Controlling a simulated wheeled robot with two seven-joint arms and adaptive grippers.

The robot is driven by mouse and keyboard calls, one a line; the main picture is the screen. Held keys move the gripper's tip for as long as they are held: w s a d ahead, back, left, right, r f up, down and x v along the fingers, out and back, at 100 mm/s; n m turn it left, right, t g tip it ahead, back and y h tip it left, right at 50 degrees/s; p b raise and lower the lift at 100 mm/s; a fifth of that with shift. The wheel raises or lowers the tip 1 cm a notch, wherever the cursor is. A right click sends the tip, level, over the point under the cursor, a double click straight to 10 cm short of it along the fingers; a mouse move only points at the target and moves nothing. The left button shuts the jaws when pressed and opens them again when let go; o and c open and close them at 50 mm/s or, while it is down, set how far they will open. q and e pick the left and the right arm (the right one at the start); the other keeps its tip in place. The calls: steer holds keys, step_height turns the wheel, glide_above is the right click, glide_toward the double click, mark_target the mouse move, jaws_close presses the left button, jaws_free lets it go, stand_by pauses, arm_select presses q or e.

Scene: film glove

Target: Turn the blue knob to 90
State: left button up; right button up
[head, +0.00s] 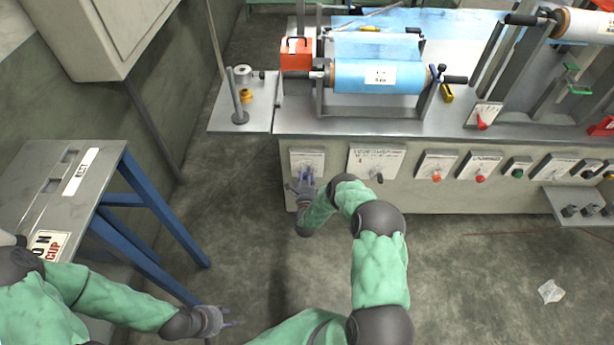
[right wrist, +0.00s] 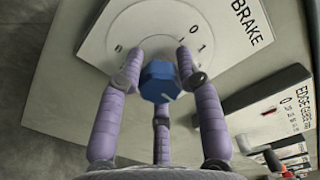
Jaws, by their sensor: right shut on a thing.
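The blue knob (right wrist: 160,82) sits on a round dial of a pale plate (right wrist: 112,36) marked BRAKE, with 0 and 1 at the dial's upper right. A short pale line shows on the knob's near face, toward the lower right. My right gripper (right wrist: 158,72) is shut on the knob, with purple fingers at its left and right and a third below.
More control plates line the bench front (head: 400,208) to the right, including a black knob (head: 379,178) and a red one (head: 480,179). A blue film roll (head: 375,77) lies above. A blue-legged metal table (head: 40,190) stands left. The floor between is clear.

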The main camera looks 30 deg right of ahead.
steer(key=o, duration=1.2)
steer(key=shift+c, duration=0.2)
steer(key=shift+s, duration=0.1)
steer(key=v, duration=1.2)
steer(key=shift+f, duration=0.1)
